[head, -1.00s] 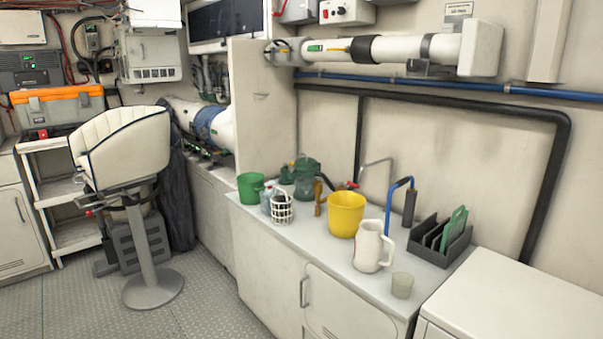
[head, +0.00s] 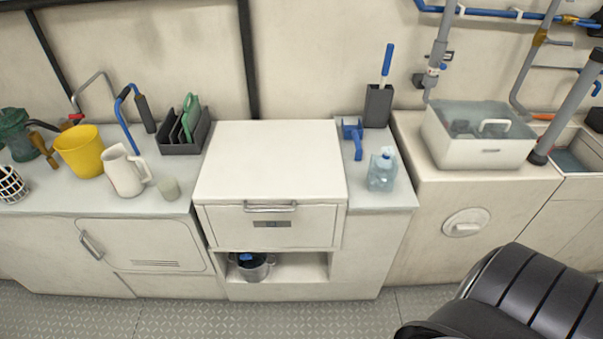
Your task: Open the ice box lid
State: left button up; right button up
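A white box unit with a broad flat top (head: 272,160) stands in the middle of the head view and looks like the ice box. Its top lies flat and shut. A metal bar handle (head: 270,208) is on its front, near the upper edge, above a small grey plate (head: 271,224). The inside is hidden. Neither of my grippers is in view.
On the right are a clear bottle (head: 382,170) and white bin (head: 478,149). A black padded shape (head: 510,300) fills the lower right. The box top is clear.

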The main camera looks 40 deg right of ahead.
aim_at(258, 162)
jog(key=z, duration=0.85)
